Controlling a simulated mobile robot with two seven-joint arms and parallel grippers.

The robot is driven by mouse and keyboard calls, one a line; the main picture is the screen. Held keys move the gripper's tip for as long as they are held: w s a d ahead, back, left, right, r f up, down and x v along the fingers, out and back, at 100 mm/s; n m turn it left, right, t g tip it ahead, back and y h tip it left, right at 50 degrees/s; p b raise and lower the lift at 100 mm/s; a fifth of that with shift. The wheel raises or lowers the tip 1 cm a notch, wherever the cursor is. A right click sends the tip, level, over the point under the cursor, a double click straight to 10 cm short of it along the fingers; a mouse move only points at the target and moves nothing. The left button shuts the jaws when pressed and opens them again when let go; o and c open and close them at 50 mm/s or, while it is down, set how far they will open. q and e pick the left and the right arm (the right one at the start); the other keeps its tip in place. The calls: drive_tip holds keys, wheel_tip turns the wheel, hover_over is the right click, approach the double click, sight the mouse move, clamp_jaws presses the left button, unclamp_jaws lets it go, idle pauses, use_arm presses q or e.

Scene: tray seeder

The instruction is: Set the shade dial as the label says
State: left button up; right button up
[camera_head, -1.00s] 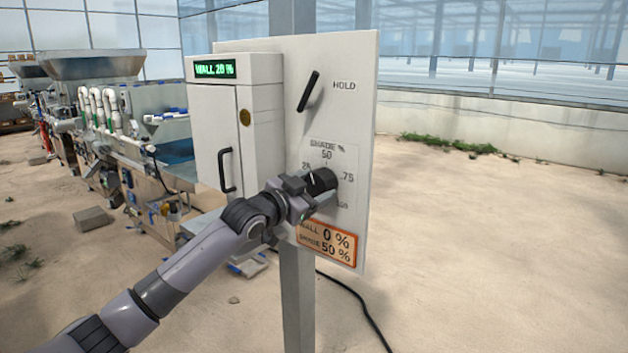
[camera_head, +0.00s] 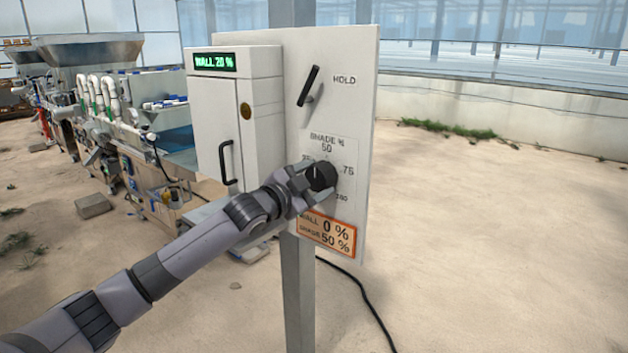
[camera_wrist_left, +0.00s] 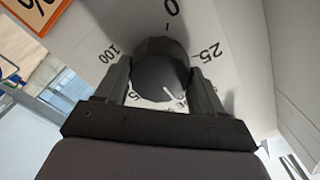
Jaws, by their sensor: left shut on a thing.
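The black round shade dial (camera_head: 322,177) sits on the white panel (camera_head: 345,110), on a scale with 50 at the top and 75 to the right. Its white pointer line points nearly straight up, close to 50. My left gripper (camera_head: 308,181) is shut on the dial, one finger on each side. The left wrist view shows the dial (camera_wrist_left: 160,72) upside down between both fingers, with 0, 25 and 100 readable around it. The orange-edged label (camera_head: 327,234) below reads WALL 0 % and SHADE 50 %. My right gripper is out of view.
A black lever (camera_head: 308,86) marked HOLD is above the dial. A white cabinet (camera_head: 208,110) with a green display reading WALL 20 % and a black handle (camera_head: 227,162) stands left. A steel post (camera_head: 297,290) carries the panel. The floor at right is clear.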

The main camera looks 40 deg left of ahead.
sight(315, 181)
use_arm(q)
drive_tip(key=o, duration=1)
drive_tip(key=shift+o, duration=0.2)
drive_tip(key=shift+s, duration=0.1)
drive_tip(key=s, duration=0.2)
drive_tip(key=s+b, duration=0.1)
drive_tip(key=s, duration=0.2)
drive_tip(key=shift+s+a+f, duration=0.1)
drive_tip(key=shift+s+a, duration=0.1)
drive_tip(key=shift+s+b, duration=0.4)
drive_tip(key=shift+s, duration=0.35)
